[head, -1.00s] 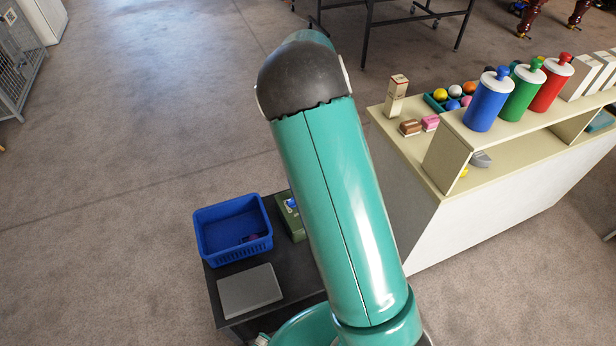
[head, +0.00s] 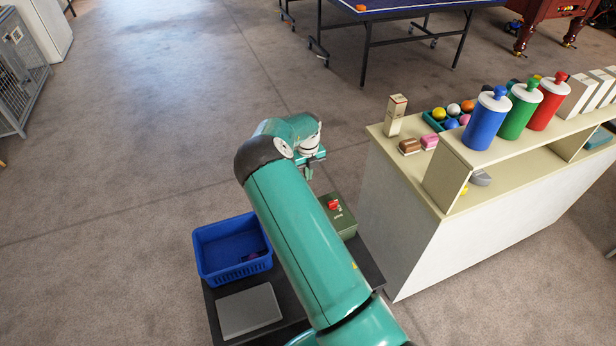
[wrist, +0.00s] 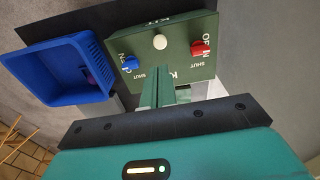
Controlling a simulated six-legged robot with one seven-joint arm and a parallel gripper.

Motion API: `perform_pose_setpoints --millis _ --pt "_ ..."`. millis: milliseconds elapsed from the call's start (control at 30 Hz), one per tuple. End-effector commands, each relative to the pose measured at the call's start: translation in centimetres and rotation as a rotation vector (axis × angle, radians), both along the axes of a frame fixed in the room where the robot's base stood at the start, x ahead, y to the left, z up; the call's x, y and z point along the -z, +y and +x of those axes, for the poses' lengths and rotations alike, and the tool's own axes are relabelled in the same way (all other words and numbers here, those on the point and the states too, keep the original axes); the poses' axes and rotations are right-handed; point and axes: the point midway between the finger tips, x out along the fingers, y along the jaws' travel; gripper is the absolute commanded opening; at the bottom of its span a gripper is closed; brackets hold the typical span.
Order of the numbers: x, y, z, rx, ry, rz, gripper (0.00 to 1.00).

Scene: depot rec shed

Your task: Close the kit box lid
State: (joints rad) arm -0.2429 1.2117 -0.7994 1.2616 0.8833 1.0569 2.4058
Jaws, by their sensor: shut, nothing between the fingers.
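The kit box (head: 345,223) is green and stands on the dark low table, right of the blue basket. In the wrist view the kit box (wrist: 182,27) carries a white knob (wrist: 160,41), a blue handle (wrist: 130,63) and a red handle (wrist: 199,48). White OPEN and SHUT lettering is beside the handles. The red handle also shows in the head view (head: 333,204). I cannot tell how the lid stands. My gripper (head: 309,172) is shut and empty, above the box's far left side. Its fingers (wrist: 158,90) appear before the box's edge in the wrist view, apparently clear of it.
The blue basket (head: 205,262) and a grey flat slab (head: 248,311) share the dark table (head: 290,313). A cream counter (head: 420,225) with bottles, boxes and balls stands close on the right. A table-tennis table (head: 410,8) is at the back.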

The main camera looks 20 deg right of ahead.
Motion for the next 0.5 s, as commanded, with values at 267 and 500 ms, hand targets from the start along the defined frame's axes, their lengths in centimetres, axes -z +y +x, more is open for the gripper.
perform_pose_setpoints --millis 267,500 --pt "5.7 0.0 -0.3 -0.001 0.003 0.0 0.0" --pt "9.9 0.0 -0.4 -0.001 0.002 -0.001 0.0"
